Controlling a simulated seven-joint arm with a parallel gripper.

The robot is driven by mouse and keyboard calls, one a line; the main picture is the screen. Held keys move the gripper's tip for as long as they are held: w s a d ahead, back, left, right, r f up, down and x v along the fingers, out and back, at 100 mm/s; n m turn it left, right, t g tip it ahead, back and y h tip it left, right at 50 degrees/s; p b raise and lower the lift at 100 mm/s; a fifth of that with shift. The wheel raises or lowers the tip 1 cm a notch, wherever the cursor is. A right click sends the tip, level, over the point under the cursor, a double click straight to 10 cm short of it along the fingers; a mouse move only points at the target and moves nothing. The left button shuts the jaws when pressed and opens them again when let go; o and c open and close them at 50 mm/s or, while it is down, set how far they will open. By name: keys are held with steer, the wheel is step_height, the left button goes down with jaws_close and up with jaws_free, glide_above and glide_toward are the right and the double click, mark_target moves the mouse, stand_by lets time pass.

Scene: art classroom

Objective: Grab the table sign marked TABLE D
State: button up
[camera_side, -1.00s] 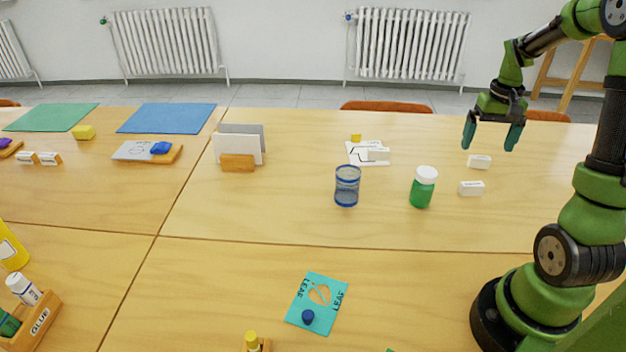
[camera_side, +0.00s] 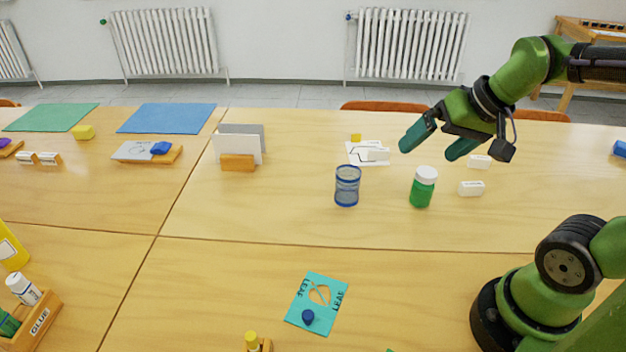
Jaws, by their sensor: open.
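A white card (camera_side: 232,149) and a grey card (camera_side: 256,130) stand upright at a wooden block (camera_side: 238,164) at the left of the middle table. They look like a table sign, but I can read no lettering such as TABLE D on them. My gripper (camera_side: 429,151) is open and empty. It is to the right of the cards, well apart from them, and appears above the table with its fingers pointing down and left. In the picture it is above the green jar (camera_side: 422,190) and right of the blue mesh cup (camera_side: 347,187).
White erasers (camera_side: 471,188) lie right of the jar. A white sheet (camera_side: 360,156) with a small white block lies behind the cup. A teal leaf stencil (camera_side: 316,305) lies in front. A glue holder (camera_side: 42,322) is at the left front. The table between cards and cup is clear.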

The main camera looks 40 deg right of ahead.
steer(key=a, duration=0.1)
steer(key=s+a+r+n, duration=0.1)
steer(key=a, duration=0.1)
steer(key=s+a+n+t+y, duration=0.1)
steer(key=a, duration=0.1)
steer(key=shift+r, duration=0.35)
steer(key=shift+c, duration=0.6)
steer(key=shift+d, duration=0.1)
steer(key=m+g+h, duration=0.2)
steer(key=m+g, duration=0.2)
steer(key=g, duration=0.3)
glide_above(473, 184)
steer(key=f, duration=1.9)
steer(key=shift+s+d, duration=0.25)
steer(key=shift+d, duration=0.05)
steer(key=f, duration=0.5)
steer(key=shift+w+a+f, duration=0.15)
steer(key=shift+w+a, duration=0.1)
